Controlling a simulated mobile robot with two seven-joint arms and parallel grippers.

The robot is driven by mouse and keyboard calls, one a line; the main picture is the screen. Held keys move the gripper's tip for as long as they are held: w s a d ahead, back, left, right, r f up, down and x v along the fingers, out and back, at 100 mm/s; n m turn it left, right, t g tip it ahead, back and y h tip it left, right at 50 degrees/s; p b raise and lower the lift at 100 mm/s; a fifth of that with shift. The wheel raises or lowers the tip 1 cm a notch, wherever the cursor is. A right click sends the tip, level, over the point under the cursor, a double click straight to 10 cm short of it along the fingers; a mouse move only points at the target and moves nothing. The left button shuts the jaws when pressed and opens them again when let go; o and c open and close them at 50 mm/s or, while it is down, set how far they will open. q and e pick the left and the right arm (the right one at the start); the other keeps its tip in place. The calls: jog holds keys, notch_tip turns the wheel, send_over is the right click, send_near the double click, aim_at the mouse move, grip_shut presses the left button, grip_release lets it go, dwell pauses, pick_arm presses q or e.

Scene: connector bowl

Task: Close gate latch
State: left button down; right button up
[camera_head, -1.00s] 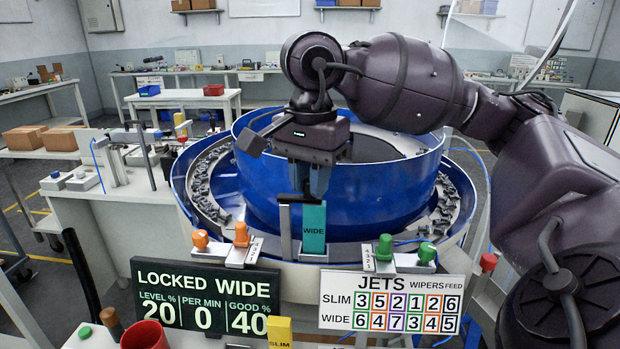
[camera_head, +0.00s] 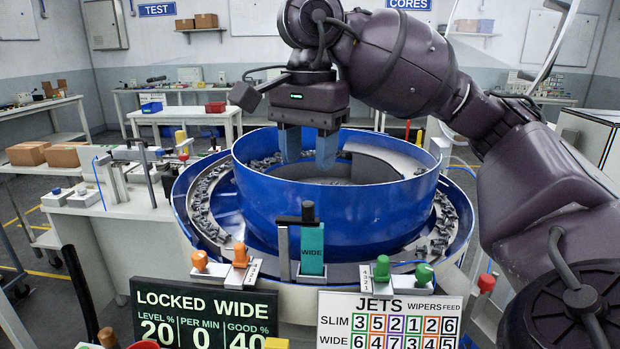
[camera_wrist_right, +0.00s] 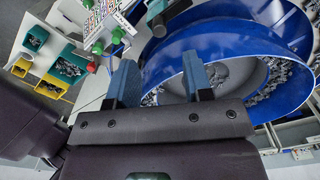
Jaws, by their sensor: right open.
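The gate latch, a black bar with an upright black knob (camera_head: 307,211), sits at the front of the bowl. The bar lies across the top of a teal block marked WIDE (camera_head: 312,258), beside a grey post (camera_head: 284,255). My right gripper (camera_head: 308,150) is open and empty, above and apart from the latch, over the bowl. In the right wrist view its two fingers (camera_wrist_right: 161,82) are spread with nothing between them. My left gripper is not in view.
The blue bowl (camera_head: 260,190) holds many small dark parts on its track. Orange knobs (camera_head: 240,256) and green knobs (camera_head: 382,268) flank the latch. A display (camera_head: 205,315) reads LOCKED WIDE. A JETS board (camera_head: 388,320) stands at the front right.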

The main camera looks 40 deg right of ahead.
notch_tip(320, 180, up, 3)
jog(key=shift+f, duration=0.1)
dwell(0.3)
dwell(0.5)
